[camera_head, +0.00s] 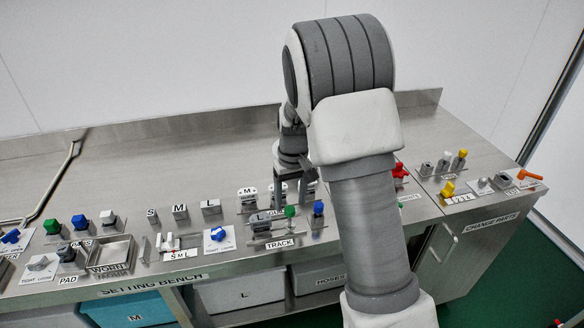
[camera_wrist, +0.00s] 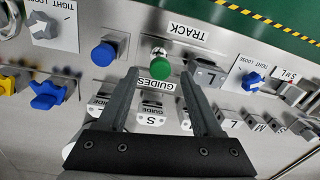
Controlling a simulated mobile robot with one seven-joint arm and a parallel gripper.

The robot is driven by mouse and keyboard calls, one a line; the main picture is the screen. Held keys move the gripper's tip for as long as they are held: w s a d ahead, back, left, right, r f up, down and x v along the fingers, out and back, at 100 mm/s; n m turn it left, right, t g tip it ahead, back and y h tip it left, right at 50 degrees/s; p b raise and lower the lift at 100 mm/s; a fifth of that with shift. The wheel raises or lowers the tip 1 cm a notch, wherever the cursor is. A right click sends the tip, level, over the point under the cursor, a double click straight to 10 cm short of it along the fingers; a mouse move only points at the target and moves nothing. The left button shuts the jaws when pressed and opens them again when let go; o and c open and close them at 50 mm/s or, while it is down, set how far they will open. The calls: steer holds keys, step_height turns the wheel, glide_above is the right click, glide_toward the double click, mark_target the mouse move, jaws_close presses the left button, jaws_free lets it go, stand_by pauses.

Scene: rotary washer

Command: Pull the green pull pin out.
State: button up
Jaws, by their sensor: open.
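The green pull pin (camera_head: 290,211) has a round green knob and stands by the TRACK label on the bench. In the wrist view the green knob (camera_wrist: 159,67) shows between my fingertips, with a pale metallic part beside it. My gripper (camera_head: 289,205) is over this part of the bench, pointing down, with its fingers apart and empty. In the wrist view my gripper (camera_wrist: 160,76) has one finger on each side of the knob in the picture. I cannot tell whether the tips are level with it or above it.
A blue knob (camera_head: 318,208) stands close to the right of the green one. Grey blocks (camera_head: 260,222) are close on its left. Another green knob (camera_head: 52,227) is at the far left. Red knobs (camera_head: 400,171) are to the right. The rear bench top is clear.

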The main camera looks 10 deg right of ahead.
mark_target(293, 208)
step_height(293, 208, up, 15)
steer(key=p, duration=0.1)
steer(key=shift+d+r, duration=0.15)
steer(key=shift+d, duration=0.2)
steer(key=s+r+t, duration=0.1)
steer(key=s+r, duration=0.2)
steer(key=s, duration=0.3)
steer(key=s+r+m+t, duration=0.1)
steer(key=s+r+t, duration=0.15)
steer(key=s, duration=0.45)
steer(key=s+r+t, duration=0.1)
steer(key=s+r, duration=0.2)
steer(key=s, duration=0.3)
steer(key=s+f+t, duration=0.1)
steer(key=s+f, duration=0.1)
steer(key=s, duration=0.5)
steer(key=shift+s+a+m+h, duration=0.3)
steer(key=shift+s+a+m, duration=0.1)
